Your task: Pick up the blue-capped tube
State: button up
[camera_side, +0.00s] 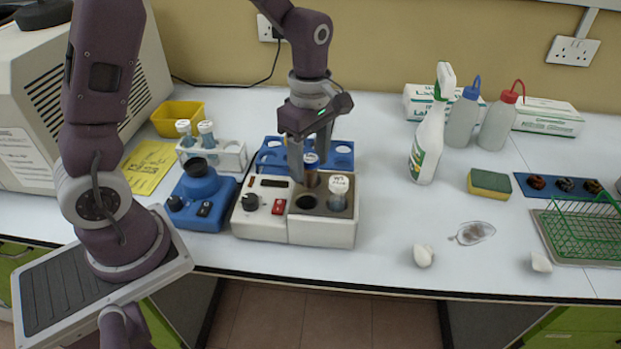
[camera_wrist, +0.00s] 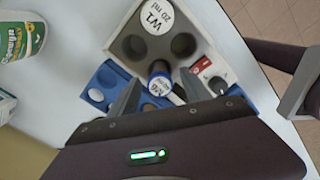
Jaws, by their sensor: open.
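The blue-capped tube (camera_side: 311,160) has a blue cap with a pale top and a dark brown body. It stands upright in a back well of the heating block (camera_side: 322,233). In the wrist view the tube (camera_wrist: 159,68) shows near the middle, its cap toward me. My gripper (camera_side: 310,169) points down over the block, with one finger on each side of the tube. In the wrist view my gripper (camera_wrist: 160,92) is open, its fingers spread around the cap; I cannot tell whether either touches it.
A white-capped tube (camera_side: 339,192) stands in the block close by. A blue rack (camera_side: 342,148) is right behind. A white rack (camera_side: 232,160) with tubes and a blue device (camera_side: 202,186) are left. A spray bottle (camera_side: 428,139) is right; the bench between is clear.

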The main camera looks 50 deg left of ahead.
jog(key=shift+f, duration=0.45)
grip_shut()
jog(key=shift+r, duration=0.15)
notch_tip(320, 180, up, 10)
jog(key=shift+f, duration=0.1)
